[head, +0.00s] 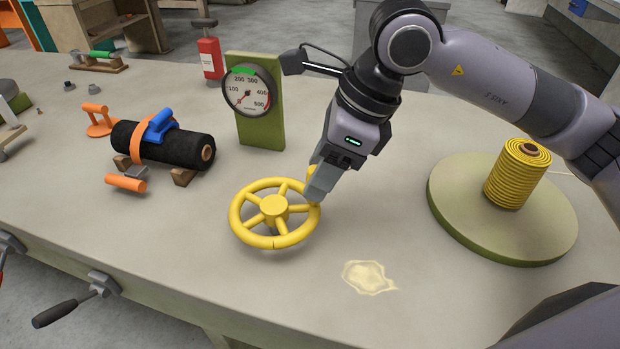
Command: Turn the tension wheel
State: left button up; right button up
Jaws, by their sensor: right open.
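The yellow tension wheel (274,212) is a spoked ring that sits near the middle of the bench in the head view. My right gripper (316,190) comes down from the upper right to the wheel's right rim. It is open, with its fingers around or beside the rim. The near finger hides part of the rim, so I cannot tell whether they touch. Behind the wheel a round gauge (250,90) is fixed to an upright green board (262,133). Its red needle points toward the lower left, near the low numbers. My left gripper is not in view.
A black roll (175,147) with an orange strap and blue buckle lies on wooden blocks to the left. A yellow coil (517,172) stands on a round green-edged base (470,210) at the right. A pale stain (368,277) marks the clear bench (200,270) in front. A red bottle (210,58) stands behind.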

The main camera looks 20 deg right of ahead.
jog(key=shift+x, duration=1.85)
jog(key=shift+c, duration=0.4)
grip_shut()
